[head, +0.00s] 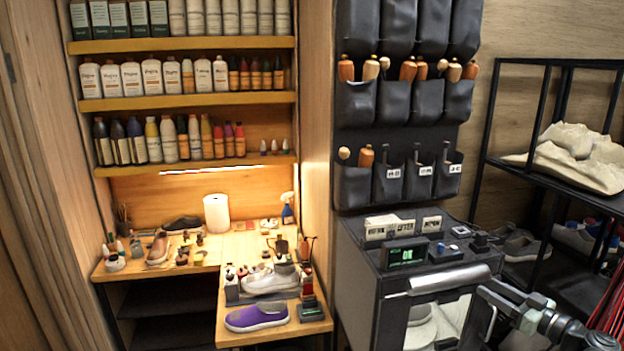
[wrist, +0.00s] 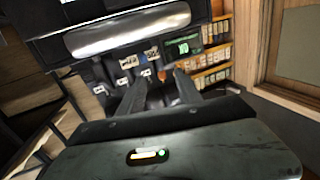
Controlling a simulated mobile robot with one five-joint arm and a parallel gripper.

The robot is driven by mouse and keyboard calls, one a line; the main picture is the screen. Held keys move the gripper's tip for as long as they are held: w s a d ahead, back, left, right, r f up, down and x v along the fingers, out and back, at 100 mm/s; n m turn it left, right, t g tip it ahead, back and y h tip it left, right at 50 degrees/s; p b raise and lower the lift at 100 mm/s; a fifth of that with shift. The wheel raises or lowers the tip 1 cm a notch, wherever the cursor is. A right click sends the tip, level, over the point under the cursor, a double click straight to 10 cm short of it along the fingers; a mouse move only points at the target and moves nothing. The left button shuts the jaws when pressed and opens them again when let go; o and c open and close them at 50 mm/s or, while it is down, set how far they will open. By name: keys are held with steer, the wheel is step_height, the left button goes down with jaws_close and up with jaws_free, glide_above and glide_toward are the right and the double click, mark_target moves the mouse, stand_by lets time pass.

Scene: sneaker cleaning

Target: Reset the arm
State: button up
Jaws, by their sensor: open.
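My arm reaches in at the lower right of the head view. My gripper (head: 492,296) is in front of the dark cabinet machine (head: 372,292), near its silver handle. In the wrist view, the two dark fingers of my gripper (wrist: 158,92) stand apart with nothing seen between them. The silver handle (wrist: 128,30) and the small green-lit display (wrist: 182,45) of the machine show beyond the fingers. I cannot tell whether the gripper touches the machine.
A black rack (head: 545,130) with pale shoes stands at the right, close to my arm. At the left, a wooden workbench (head: 245,247) carries a purple shoe (head: 257,316), a white shoe (head: 270,280) and bottles. Black pouches (head: 370,102) hang above the machine.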

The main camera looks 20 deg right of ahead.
steer(key=w+a+f+g+y+b, duration=0.1)
steer(key=w+a+f+g, duration=0.4)
steer(key=a, duration=0.4)
steer(key=w+a+f+g+y+b, duration=0.15)
steer(key=w+a+f, duration=0.25)
steer(key=a+f, duration=0.4)
steer(key=w+a+f+g+y, duration=0.1)
steer(key=w+a+f+g, duration=0.35)
steer(key=a, duration=0.55)
steer(key=s+a+f+m+g+h+b, duration=0.1)
steer(key=a+f+g+h, duration=0.2)
steer(key=a, duration=0.7)
steer(key=s+a+f+m+g+h+b, duration=0.1)
steer(key=s+a+f+g+h+b, duration=0.1)
steer(key=a+f, duration=0.6)
steer(key=shift+s+a+f+g+h, duration=0.2)
steer(key=shift+a+g+h, duration=0.55)
steer(key=shift+h, duration=0.5)
steer(key=shift+a, duration=0.1)
steer(key=shift+c, duration=0.5)
